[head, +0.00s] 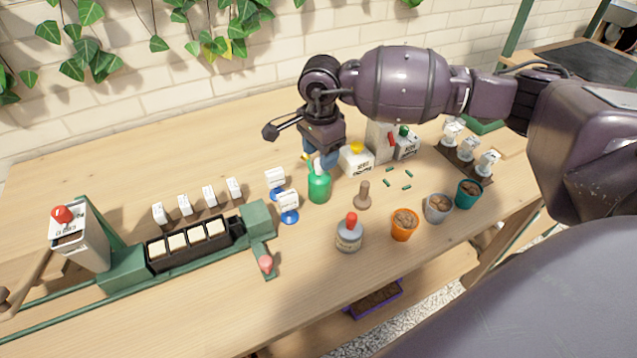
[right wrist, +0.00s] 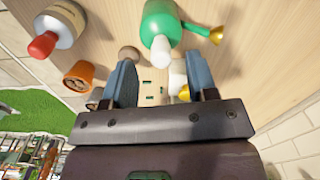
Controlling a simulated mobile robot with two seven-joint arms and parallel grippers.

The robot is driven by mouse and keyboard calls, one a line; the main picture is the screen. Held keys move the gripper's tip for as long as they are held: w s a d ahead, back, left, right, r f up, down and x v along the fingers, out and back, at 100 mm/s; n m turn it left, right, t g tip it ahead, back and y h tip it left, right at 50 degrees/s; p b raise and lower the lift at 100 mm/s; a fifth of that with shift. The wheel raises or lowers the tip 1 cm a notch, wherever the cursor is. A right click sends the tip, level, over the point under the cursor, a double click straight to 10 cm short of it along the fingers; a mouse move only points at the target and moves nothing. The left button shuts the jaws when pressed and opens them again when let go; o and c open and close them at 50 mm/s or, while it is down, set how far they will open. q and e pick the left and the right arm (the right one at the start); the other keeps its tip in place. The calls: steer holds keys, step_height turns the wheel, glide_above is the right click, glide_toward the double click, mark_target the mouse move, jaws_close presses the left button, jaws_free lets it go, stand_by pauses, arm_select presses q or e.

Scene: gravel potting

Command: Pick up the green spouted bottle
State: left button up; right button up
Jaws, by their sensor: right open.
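The green spouted bottle (head: 319,188) stands upright on the table near the middle of the head view. It has a white top and a yellow-tipped spout. My right gripper (head: 322,160) is just above and behind it, with its blue fingers pointing down and partly overlapping the bottle's top in the picture. In the right wrist view the bottle (right wrist: 160,20) lies beyond the fingertips at the top. The open fingers of my right gripper (right wrist: 160,78) have nothing gripped between them. My left gripper is not in view.
A grey bottle with a red tip (head: 349,236), a wooden tamper (head: 363,195) and an orange pot (head: 404,224) stand nearby. Two blue-based label stands (head: 289,216) are close on the left. White boxes (head: 356,160) stand behind right.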

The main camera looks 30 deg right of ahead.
mark_target(314, 172)
step_height(314, 172, down, 3)
steer(key=shift+f, duration=0.1)
steer(key=shift+w, duration=0.1)
jaws_close()
